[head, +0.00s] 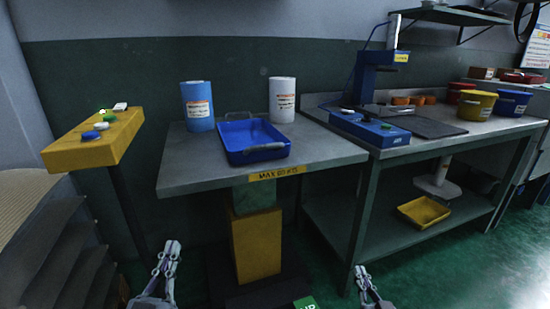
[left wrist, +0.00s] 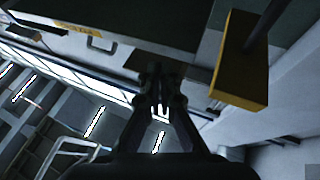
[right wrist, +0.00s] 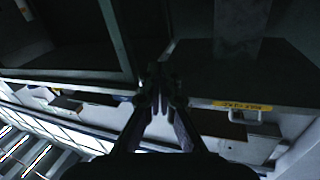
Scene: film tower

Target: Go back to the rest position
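My left gripper (head: 169,246) is low at the front left in the head view, in front of the lift table and apart from it. Its fingers are together and empty; they also show in the left wrist view (left wrist: 159,70). My right gripper (head: 361,270) is low at the front, in front of the green workbench. Its fingers look together, with nothing between them, also in the right wrist view (right wrist: 158,72). Neither gripper touches anything.
The lift table (head: 205,176) carries a blue tray (head: 262,155), a blue tub (head: 198,108) and a white tub (head: 282,100). A yellow button box (head: 85,153) stands left. The workbench (head: 440,145) holds a press (head: 375,75); a yellow tray (head: 424,212) lies below.

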